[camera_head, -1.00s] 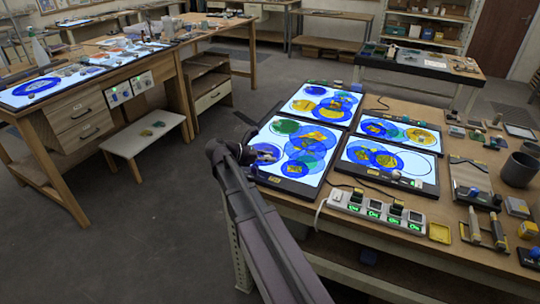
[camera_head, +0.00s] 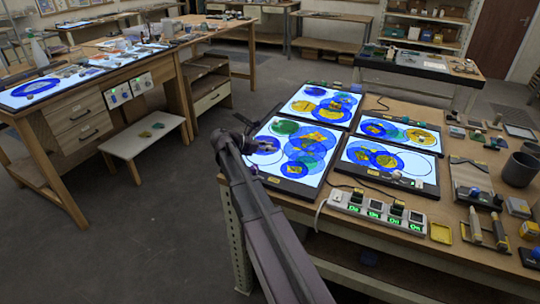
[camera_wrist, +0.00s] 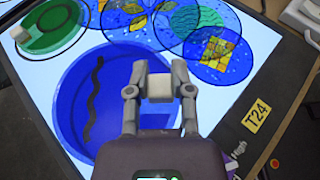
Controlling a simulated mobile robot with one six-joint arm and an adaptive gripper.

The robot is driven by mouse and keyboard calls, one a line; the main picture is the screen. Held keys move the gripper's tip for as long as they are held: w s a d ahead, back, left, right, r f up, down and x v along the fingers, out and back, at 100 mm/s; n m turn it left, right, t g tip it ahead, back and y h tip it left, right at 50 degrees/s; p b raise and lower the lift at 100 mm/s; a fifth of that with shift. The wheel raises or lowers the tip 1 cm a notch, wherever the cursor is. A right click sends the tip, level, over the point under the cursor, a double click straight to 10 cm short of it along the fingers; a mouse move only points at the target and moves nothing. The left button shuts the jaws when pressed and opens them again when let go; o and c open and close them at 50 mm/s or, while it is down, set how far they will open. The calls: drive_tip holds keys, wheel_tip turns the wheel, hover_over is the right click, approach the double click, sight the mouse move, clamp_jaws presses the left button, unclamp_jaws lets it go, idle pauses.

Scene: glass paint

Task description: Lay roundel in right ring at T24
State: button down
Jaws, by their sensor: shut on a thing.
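My gripper (camera_wrist: 160,92) has its two fingers closed on a small pale grey block (camera_wrist: 160,86) in the wrist view. Below it is a large blue disc (camera_wrist: 72,112) with a dark wavy line, over the lit panel; I cannot tell whether the block is fixed to this disc or whether the disc is raised. The yellow T24 label (camera_wrist: 257,114) is on the panel's dark frame, right of the gripper. In the head view my gripper (camera_head: 252,146) is over the left part of the near left lit panel (camera_head: 268,165).
Overlapping patterned blue circles (camera_wrist: 215,52) lie at the panel's upper right, and a green disc (camera_wrist: 48,28) at its upper left. In the head view, a power strip (camera_head: 376,210) and cables lie in front of the panels.

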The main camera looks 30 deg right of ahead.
sight(264, 153)
drive_tip(key=shift+f+b, duration=1.5)
drive_tip(key=shift+f, duration=0.15)
drive_tip(key=shift+f, duration=0.1)
drive_tip(key=c, duration=0.5)
unclamp_jaws()
drive_tip(key=shift+a+r, duration=0.25)
drive_tip(key=shift+r, duration=0.05)
drive_tip(key=p+v, duration=0.4)
drive_tip(key=v, duration=0.7)
drive_tip(key=shift+a+p, duration=0.25)
drive_tip(key=shift+p, duration=0.1)
